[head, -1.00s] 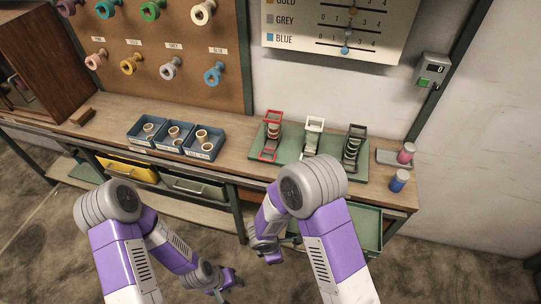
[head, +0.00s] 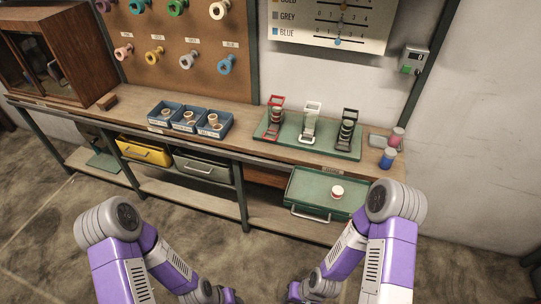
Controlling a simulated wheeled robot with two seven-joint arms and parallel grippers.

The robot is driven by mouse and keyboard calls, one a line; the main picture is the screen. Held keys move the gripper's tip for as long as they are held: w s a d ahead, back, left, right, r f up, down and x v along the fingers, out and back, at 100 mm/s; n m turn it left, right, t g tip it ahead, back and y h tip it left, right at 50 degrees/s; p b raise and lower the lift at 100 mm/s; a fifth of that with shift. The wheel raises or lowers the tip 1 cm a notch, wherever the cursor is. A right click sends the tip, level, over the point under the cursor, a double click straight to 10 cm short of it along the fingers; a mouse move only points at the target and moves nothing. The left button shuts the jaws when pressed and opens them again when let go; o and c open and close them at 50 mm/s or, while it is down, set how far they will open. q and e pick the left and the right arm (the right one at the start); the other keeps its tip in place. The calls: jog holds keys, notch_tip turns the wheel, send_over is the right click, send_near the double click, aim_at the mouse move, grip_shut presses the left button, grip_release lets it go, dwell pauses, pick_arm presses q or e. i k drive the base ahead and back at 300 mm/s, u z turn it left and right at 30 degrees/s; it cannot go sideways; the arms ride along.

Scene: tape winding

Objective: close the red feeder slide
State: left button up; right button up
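The red feeder (head: 275,101) stands at the left of three feeders on a green base plate (head: 353,154) on the bench. Its red frame rises at the back and a low red part reaches toward the front; how far its slide is out is too small to tell. Pale rings are stacked inside it. My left gripper (head: 232,297) and my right gripper (head: 293,295) are low at the bottom edge, in front of the bench and well away from the feeder. Both are partly cut off, and their finger openings do not show clearly.
A white feeder (head: 312,107) and a black feeder (head: 350,115) stand right of the red one. A green drawer (head: 305,187) juts out below, holding a white and red roll (head: 337,192). Blue bins (head: 160,122) stand left; a blue spool (head: 387,158) stands right.

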aim_at(273, 130)
jog(key=k, duration=0.35)
jog(key=z, duration=0.8)
jog(key=i, duration=0.8)
jog(key=u, duration=0.15)
